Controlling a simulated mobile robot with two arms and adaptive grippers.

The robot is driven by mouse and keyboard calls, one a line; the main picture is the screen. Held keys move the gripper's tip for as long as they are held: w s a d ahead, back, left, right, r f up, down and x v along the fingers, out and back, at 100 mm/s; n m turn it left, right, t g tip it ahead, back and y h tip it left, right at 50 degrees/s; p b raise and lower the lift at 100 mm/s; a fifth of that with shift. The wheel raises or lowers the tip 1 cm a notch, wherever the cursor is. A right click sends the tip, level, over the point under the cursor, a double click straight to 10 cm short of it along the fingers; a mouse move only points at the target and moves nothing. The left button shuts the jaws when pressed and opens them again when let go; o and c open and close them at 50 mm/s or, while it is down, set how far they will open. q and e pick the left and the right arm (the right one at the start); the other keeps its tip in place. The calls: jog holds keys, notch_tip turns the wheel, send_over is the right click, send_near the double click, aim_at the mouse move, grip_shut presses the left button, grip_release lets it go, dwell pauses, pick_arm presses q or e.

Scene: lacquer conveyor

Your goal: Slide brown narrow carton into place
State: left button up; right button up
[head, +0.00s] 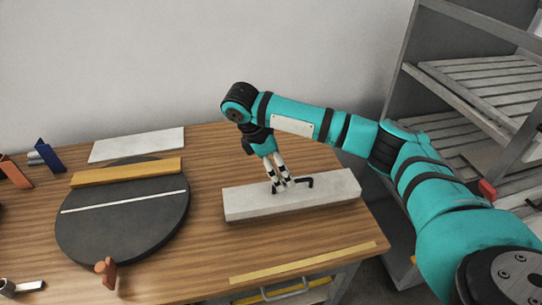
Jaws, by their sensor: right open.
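I cannot tell for sure which thing is the brown narrow carton. A long narrow yellow-brown bar (127,171) lies across the far part of a dark round disc (125,235); it may be the carton. A thin white line (125,202) crosses the disc in front of the bar, roughly parallel to it. My right gripper (279,187) points down over a long pale grey block (325,197) on the right of the table, with its fingers open. Whether the fingertips touch the block is unclear. My left gripper is out of view.
A black bent piece (305,182) shows on the block beside my fingers. A white board (137,145) lies behind the disc. A blue piece (50,155) and orange pieces stand at left. A yellow strip (305,262) marks the front edge. A slatted grey rack (480,95) stands right.

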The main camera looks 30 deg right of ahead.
aim_at(294, 192)
jog(key=x, duration=0.6)
jog(key=p+x, duration=0.1)
jog(key=x, duration=0.5)
jog(key=shift+w, duration=0.2)
jog(key=c, duration=1)
jog(key=shift+s+a+r+p, duration=0.2)
jog(key=shift+s+p, duration=0.35)
jog(key=shift+p, duration=0.45)
jog(key=shift+c, duration=0.2)
jog(key=s+p, duration=0.2)
jog(key=s+a+p, duration=0.1)
jog(key=s+p, duration=0.1)
jog(key=p, duration=0.1)
jog(key=s+p, duration=0.2)
jog(key=s, duration=0.1)
jog(key=shift+a, duration=0.3)
jog(key=s+p, duration=0.2)
jog(key=s+a+p, duration=0.1)
jog(key=shift+s+p, duration=0.4)
jog(key=shift+s+a+f+n+p, duration=0.1)
jog(key=shift+s+n+p, duration=0.2)
jog(key=shift+s, duration=0.25)
